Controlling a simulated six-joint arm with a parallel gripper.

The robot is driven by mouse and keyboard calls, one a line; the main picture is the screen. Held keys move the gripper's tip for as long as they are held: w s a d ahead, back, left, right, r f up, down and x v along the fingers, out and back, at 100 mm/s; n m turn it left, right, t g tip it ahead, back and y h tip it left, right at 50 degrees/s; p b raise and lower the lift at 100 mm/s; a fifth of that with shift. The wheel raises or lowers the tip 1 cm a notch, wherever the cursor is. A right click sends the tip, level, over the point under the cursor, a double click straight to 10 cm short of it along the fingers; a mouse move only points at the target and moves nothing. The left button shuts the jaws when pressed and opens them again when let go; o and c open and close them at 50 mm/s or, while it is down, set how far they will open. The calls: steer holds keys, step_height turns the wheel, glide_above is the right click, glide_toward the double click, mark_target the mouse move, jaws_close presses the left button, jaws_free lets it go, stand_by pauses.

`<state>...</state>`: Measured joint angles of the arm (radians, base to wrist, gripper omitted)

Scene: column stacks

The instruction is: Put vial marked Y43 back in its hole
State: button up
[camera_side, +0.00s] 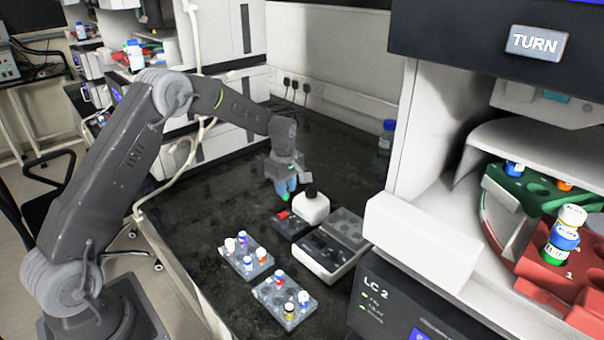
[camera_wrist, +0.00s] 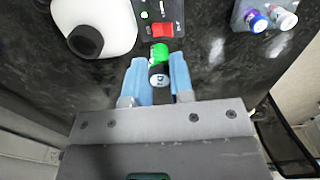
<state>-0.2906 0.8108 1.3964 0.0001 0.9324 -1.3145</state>
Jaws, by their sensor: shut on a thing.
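My gripper (camera_side: 286,186) is shut on a green vial with a black band and a pale marked end. The vial (camera_wrist: 159,60) shows between the blue fingers of my gripper (camera_wrist: 159,76) in the wrist view, and its mark is too small to read. In the side view, my gripper holds it above the dark bench, just behind the white bottle. Two grey racks with holes, the nearer (camera_side: 270,291) and the farther (camera_side: 232,256), stand on the bench and carry several vials. I cannot tell which hole is for Y43.
A white bottle with a black cap (camera_side: 311,208) stands by a small device with a red switch (camera_wrist: 162,28). A grey-and-white instrument (camera_side: 325,262) sits beside them. At right, a carousel has a green tray (camera_side: 535,185) and a red tray (camera_side: 535,272) with vials. Bare bench lies left of my gripper.

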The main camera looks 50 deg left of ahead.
steer(key=shift+s+d+f+n, duration=0.5)
steer(key=shift+s+f, duration=0.7)
steer(key=shift+s, duration=1.85)
steer(key=shift+s+d+f+n, duration=0.5)
steer(key=shift+s+f, duration=0.75)
steer(key=shift+s, duration=1.85)
steer(key=shift+s+d+f+n, duration=0.25)
steer(key=shift+s+f+n, duration=0.7)
steer(key=shift+s, duration=2.1)
steer(key=shift+f+m, duration=0.25)
steer(key=shift+f, duration=1.1)
steer(key=o, duration=1.2)
steer(key=shift+r, duration=3)
